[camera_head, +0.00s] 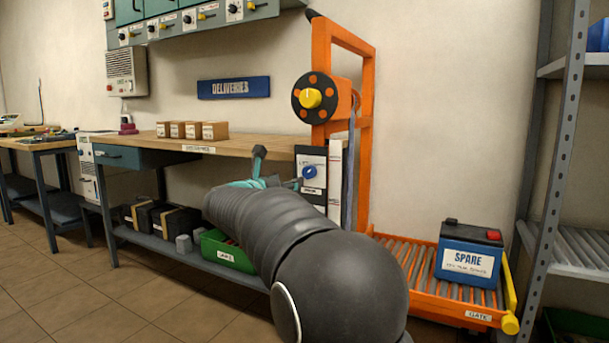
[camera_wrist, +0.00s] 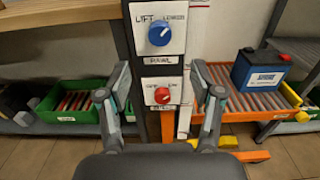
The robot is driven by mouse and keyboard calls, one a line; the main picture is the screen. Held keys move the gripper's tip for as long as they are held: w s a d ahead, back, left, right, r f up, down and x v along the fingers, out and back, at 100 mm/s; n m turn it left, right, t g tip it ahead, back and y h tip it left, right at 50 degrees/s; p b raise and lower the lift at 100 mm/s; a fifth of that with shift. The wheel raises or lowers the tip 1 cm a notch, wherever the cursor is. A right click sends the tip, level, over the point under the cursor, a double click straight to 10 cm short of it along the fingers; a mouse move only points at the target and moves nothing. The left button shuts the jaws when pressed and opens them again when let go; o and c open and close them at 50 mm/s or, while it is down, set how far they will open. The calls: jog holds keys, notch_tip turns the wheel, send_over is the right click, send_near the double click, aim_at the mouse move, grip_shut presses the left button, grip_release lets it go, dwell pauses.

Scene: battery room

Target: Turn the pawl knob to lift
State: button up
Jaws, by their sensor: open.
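The pawl knob (camera_wrist: 160,33) is a round blue knob on a white plate marked LIFT on the left and LOWER on the right, with a PAWL label below. A pale mark on it seems to lean toward the upper right, the LOWER side. In the head view the same knob (camera_head: 310,171) shows on the panel fixed to the orange hoist frame. My gripper (camera_wrist: 160,76) is open and empty, its fingers apart below the pawl knob and not touching it. In the head view my arm partly hides the gripper (camera_head: 275,178).
A red knob (camera_wrist: 162,95) sits on a second plate below the pawl plate, between my fingers. An orange roller tray (camera_head: 430,284) with a SPARE battery (camera_head: 469,251) stands to the right. The workbench (camera_head: 240,147) and a green bin (camera_head: 228,252) are to the left.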

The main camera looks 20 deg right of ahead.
aim_at(307, 172)
jog(key=x, duration=1.1)
jog(key=shift+p, duration=0.4)
jog(key=shift+a, duration=0.1)
jog(key=c, duration=1.1)
jog(key=shift+c, duration=0.2)
